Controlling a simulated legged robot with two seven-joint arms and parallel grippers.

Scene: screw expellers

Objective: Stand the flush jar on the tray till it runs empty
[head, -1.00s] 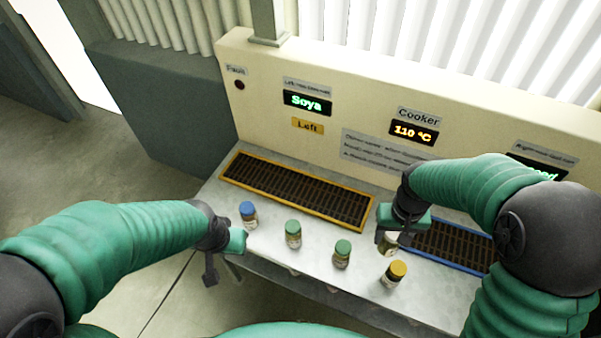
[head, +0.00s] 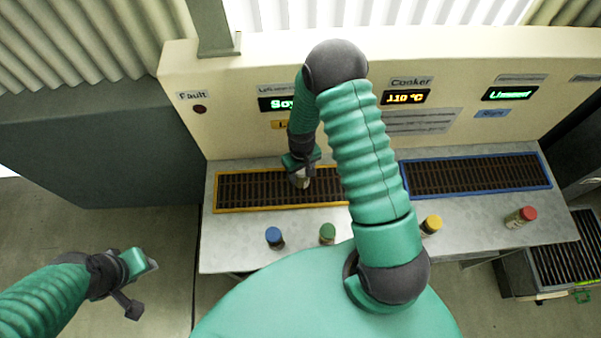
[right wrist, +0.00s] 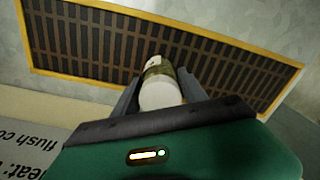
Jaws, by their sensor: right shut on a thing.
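My right gripper (head: 302,176) is shut on a white-lidded jar (head: 304,184), whose label I cannot read. It holds the jar over the yellow-framed left tray (head: 216,197), a dark slotted grate. In the right wrist view the jar (right wrist: 161,68) sits between the two fingers, with the grate behind it. I cannot tell whether the jar touches the grate. The blue-framed right tray (head: 478,193) is empty. My left gripper (head: 140,282) hangs off the bench at lower left, holding nothing visible; its jaw opening is unclear.
My right arm hides some bench. The panel (head: 240,130) behind shows Cooker 110 °C; the left display is partly covered.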

